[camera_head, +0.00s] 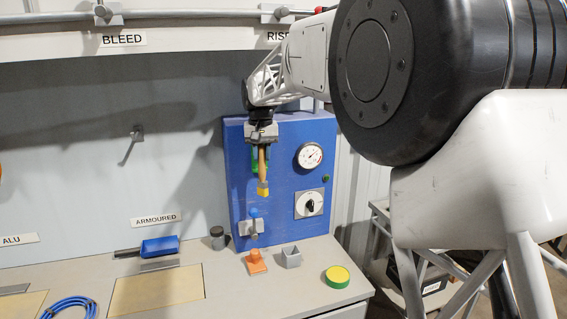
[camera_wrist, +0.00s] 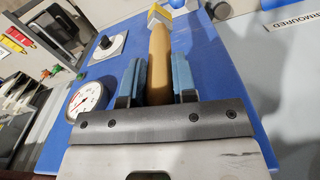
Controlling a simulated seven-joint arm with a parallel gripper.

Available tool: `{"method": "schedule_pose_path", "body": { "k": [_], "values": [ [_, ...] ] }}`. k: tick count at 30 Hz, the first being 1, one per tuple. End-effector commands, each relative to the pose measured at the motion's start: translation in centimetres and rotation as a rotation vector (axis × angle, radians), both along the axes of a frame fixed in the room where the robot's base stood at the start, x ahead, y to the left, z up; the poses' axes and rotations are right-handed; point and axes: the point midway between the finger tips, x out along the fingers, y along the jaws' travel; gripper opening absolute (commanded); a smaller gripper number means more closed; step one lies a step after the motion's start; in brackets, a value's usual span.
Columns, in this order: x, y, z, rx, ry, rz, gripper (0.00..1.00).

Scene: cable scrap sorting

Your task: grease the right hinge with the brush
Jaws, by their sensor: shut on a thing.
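My gripper (camera_head: 261,158) is shut on the brush and holds it in front of the blue panel, above the bench. The brush (camera_head: 263,178) hangs down, with a wooden handle and a yellow tip. It also shows in the wrist view (camera_wrist: 160,55), its handle between the two blue finger pads and its tip pointing away. The tip is in the air, clear of the bench. No part is clearly recognisable as the right hinge. A grey bracket with a blue-topped part (camera_head: 251,226) is on the lower panel, below the brush.
The blue panel (camera_head: 283,203) carries a gauge (camera_head: 309,156) and a black knob (camera_head: 309,204). On the bench are an orange piece (camera_head: 256,263), a grey square cup (camera_head: 291,257), a yellow-green disc (camera_head: 337,276), a dark-lidded jar (camera_head: 217,238) and a blue scoop (camera_head: 160,247).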

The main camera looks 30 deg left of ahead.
Motion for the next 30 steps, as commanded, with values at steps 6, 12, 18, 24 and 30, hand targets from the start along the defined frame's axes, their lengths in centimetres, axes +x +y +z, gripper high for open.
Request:
{"method": "schedule_pose_path", "body": {
  "k": [6, 12, 18, 24, 30],
  "values": [
    [-3.4, 4.5, -0.8, -0.004, 0.004, -0.006, 0.02],
    [-5.5, 9.0, -3.4, -0.003, 0.003, -0.037, 0.02],
    [-7.9, 13.3, -6.0, -0.003, 0.003, -0.067, 0.02],
    [-9.0, 17.0, -8.1, -0.002, 0.002, -0.079, 0.02],
    [-10.5, 21.1, -10.7, -0.003, 0.003, -0.091, 0.02]
  ]
}}
